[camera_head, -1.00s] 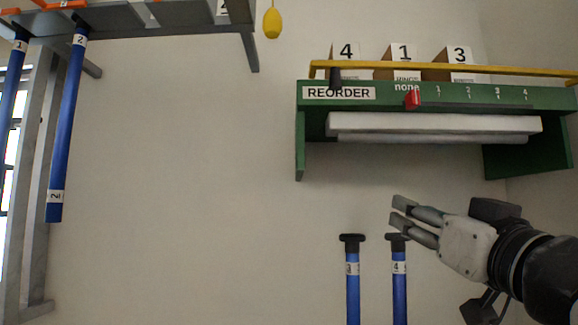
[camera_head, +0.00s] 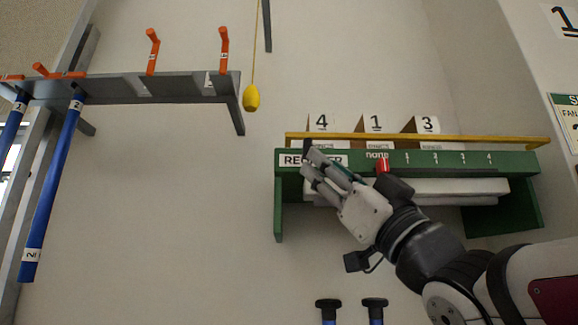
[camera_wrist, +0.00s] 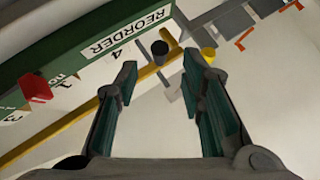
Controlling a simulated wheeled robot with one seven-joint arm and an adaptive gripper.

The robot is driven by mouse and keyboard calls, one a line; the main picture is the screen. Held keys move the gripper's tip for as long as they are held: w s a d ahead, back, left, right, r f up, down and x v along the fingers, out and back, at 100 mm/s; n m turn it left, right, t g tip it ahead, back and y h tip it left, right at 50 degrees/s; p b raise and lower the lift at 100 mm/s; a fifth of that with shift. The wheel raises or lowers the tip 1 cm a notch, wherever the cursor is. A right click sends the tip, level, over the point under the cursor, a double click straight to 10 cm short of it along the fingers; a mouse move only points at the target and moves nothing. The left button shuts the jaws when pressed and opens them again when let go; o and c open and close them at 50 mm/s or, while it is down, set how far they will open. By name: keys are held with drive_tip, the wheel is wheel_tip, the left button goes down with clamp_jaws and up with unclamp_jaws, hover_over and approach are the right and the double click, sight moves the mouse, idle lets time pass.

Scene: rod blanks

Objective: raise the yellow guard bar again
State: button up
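The yellow guard bar (camera_head: 455,139) lies level across the front of the green shelf, in front of the numbered boxes. It crosses the wrist view as a diagonal yellow strip (camera_wrist: 62,132). A black knob (camera_wrist: 160,48) sits at the bar's left end and shows between my fingertips in the wrist view. In the head view the dark knob (camera_head: 307,146) is partly covered by my gripper. My gripper (camera_head: 309,162) is at the shelf's left end, over the REORDER label. Its fingers (camera_wrist: 160,70) are apart with nothing between the pads; I cannot tell whether they touch the knob.
The green shelf (camera_head: 528,162) carries a red slider (camera_head: 382,166) at "none" and boxes marked 4, 1 and 3. A yellow pull (camera_head: 251,98) hangs on a cord to the left. Blue rods (camera_head: 50,195) hang from a grey rack further left. Bare wall lies between.

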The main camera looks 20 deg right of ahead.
drive_tip(key=x, duration=0.5)
drive_tip(key=shift+w+r+p, duration=0.2)
drive_tip(key=shift+r+p, duration=0.05)
drive_tip(key=shift+p, duration=0.05)
drive_tip(key=shift+c, duration=0.2)
